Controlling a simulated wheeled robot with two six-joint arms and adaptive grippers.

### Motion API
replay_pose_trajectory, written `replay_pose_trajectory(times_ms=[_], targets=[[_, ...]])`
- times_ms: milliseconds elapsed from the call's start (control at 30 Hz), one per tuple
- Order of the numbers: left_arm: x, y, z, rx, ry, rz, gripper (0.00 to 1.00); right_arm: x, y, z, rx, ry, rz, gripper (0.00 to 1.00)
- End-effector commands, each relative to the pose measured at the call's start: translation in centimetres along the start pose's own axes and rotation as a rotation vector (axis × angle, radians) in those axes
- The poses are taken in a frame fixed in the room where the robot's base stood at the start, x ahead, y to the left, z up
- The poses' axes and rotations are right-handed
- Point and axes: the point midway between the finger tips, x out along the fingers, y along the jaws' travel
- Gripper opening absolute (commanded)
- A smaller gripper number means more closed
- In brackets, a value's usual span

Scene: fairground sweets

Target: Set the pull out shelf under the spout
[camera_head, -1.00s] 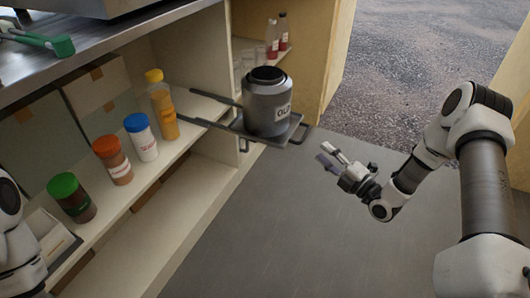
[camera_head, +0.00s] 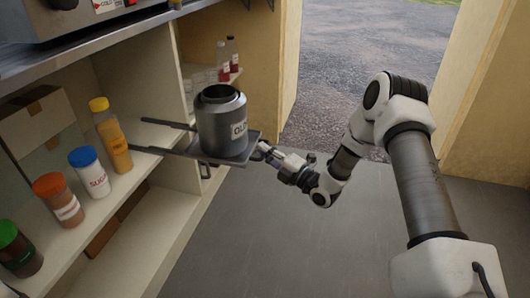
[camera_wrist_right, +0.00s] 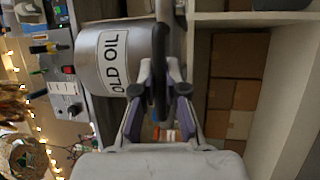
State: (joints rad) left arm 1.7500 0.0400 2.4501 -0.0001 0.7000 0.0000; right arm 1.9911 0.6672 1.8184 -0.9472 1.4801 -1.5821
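The pull-out shelf (camera_head: 253,144) is a dark flat tray on two rails, sticking out from the cabinet. A grey metal can (camera_head: 218,125) labelled "OLD OIL" stands upright on it; the can also shows in the right wrist view (camera_wrist_right: 102,62). My right gripper (camera_head: 268,151) is at the outer edge of the shelf. In the right wrist view the gripper (camera_wrist_right: 159,72) has its fingers closed in on both sides of the dark handle bar (camera_wrist_right: 160,95). I cannot make out the spout clearly. My left gripper is not in view.
A metal counter with an appliance (camera_head: 80,18) is above. The grey floor (camera_head: 270,240) in front is clear.

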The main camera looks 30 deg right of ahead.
Motion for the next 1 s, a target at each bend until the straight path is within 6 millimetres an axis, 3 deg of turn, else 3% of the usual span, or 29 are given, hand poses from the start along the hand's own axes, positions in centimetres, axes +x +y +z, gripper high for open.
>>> replay_pose_trajectory(times_ms=[267,700,1000], targets=[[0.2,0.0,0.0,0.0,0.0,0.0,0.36,0.6,-0.2,-0.2,-0.001,0.001,-0.001,0.0],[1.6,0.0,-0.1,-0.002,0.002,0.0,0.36,9.1,-1.8,-3.7,-0.003,0.001,0.001,0.0],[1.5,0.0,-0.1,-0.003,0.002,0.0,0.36,9.6,-1.9,-3.9,0.001,-0.003,0.001,0.0]])
